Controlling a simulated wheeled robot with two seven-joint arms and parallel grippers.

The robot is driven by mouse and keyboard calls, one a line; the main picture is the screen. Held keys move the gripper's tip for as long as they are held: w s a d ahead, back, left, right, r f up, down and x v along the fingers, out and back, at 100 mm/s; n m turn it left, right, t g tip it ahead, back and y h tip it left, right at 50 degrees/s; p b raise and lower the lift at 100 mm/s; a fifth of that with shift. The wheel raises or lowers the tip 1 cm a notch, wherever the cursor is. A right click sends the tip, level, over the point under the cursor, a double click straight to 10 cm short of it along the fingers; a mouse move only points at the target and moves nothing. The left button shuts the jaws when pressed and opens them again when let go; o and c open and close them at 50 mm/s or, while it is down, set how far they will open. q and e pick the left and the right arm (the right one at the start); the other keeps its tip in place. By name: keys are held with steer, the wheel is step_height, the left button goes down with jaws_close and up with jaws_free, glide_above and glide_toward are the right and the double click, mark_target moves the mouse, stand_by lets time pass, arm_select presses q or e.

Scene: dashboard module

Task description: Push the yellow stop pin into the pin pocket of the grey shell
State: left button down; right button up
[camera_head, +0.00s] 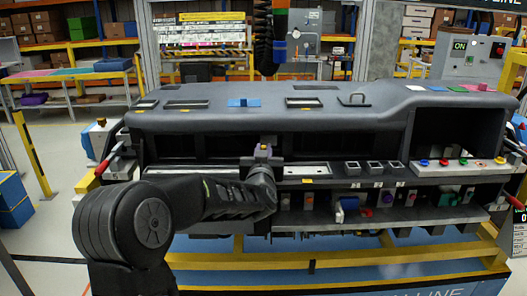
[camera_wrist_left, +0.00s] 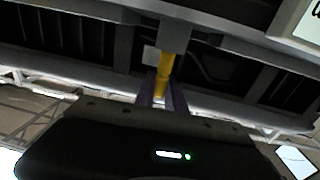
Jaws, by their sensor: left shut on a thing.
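The grey shell (camera_head: 290,115) is the long dashboard body across the middle of the head view; its dark underside (camera_wrist_left: 75,28) fills the top of the left wrist view. My left gripper (camera_head: 262,151) is at the front of the shell, left of centre. In the left wrist view its two purplish fingers (camera_wrist_left: 162,98) are shut on the yellow stop pin (camera_wrist_left: 165,68). The pin's far end meets or passes in front of a grey block (camera_wrist_left: 172,42) on the shell; I cannot tell whether it is inside a pocket. My right gripper is not in view.
A front ledge with small square sockets (camera_head: 375,167) lies right of my gripper, with several coloured knobs (camera_head: 444,162) farther right. A lower shelf (camera_head: 420,213) holds small parts. A yellow frame (camera_head: 300,258) runs below. Red-handled clamps stand at the shell's left end.

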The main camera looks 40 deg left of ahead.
arm_select(q)
steer(key=shift+f+b, duration=1.25)
steer(key=shift+f, duration=0.15)
steer(key=c, duration=1.3)
jaws_free()
steer(key=shift+r, duration=0.1)
steer(key=b+v, duration=0.1)
steer(key=v, duration=0.6)
steer(key=shift+s+d, duration=0.25)
steer(key=shift+s, duration=0.05)
